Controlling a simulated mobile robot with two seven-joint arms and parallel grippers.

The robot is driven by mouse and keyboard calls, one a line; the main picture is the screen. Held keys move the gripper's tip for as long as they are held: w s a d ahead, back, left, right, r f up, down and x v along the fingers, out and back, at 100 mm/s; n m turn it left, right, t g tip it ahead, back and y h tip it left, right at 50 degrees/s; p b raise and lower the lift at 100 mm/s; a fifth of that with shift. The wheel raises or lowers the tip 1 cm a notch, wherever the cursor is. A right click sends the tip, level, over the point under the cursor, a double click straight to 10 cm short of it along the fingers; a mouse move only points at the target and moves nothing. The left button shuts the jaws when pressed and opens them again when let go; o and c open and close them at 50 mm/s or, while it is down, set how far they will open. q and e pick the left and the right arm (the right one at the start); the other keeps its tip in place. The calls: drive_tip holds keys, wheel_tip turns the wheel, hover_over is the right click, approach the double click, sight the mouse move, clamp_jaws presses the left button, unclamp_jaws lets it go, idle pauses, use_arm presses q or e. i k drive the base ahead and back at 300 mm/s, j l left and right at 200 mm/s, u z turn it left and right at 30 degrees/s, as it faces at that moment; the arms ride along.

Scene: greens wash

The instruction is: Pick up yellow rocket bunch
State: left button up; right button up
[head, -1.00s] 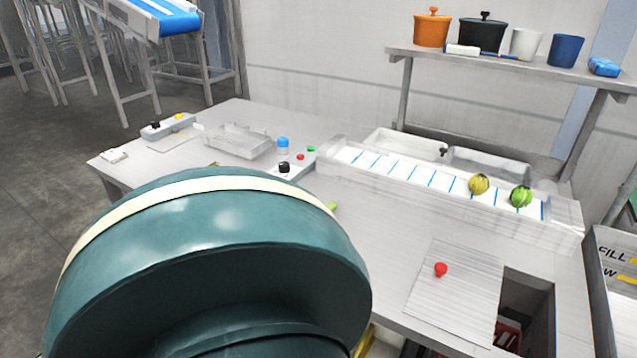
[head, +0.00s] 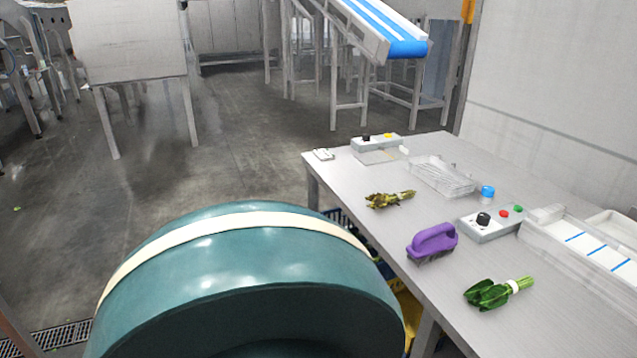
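A yellowish-brown leafy bunch (head: 388,200), which looks like the yellow rocket bunch, lies flat on the steel table near its left edge in the head view. A green leafy bunch (head: 490,293) with a pale band around its stems lies nearer on the same table. Neither of my grippers shows in the head view. A large teal rounded part with a cream band, likely my own arm, fills the lower middle and hides part of the table's near edge and the floor.
A purple-handled brush (head: 433,241) stands between the two bunches. Behind are a clear tray (head: 443,177), a blue-capped item (head: 487,192) and a control box (head: 484,224) with knobs. The white trough (head: 590,246) is at right. A blue-striped conveyor (head: 385,25) stands beyond; floor at left is mostly open.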

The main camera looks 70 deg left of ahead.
sight(380, 200)
drive_tip(key=u, duration=1.95)
drive_tip(key=z, duration=0.8)
drive_tip(key=i+j+z, duration=0.1)
drive_tip(key=j+z, duration=0.9)
drive_tip(key=k+j+z, duration=0.1)
drive_tip(key=j+z, duration=0.25)
drive_tip(key=j, duration=0.6)
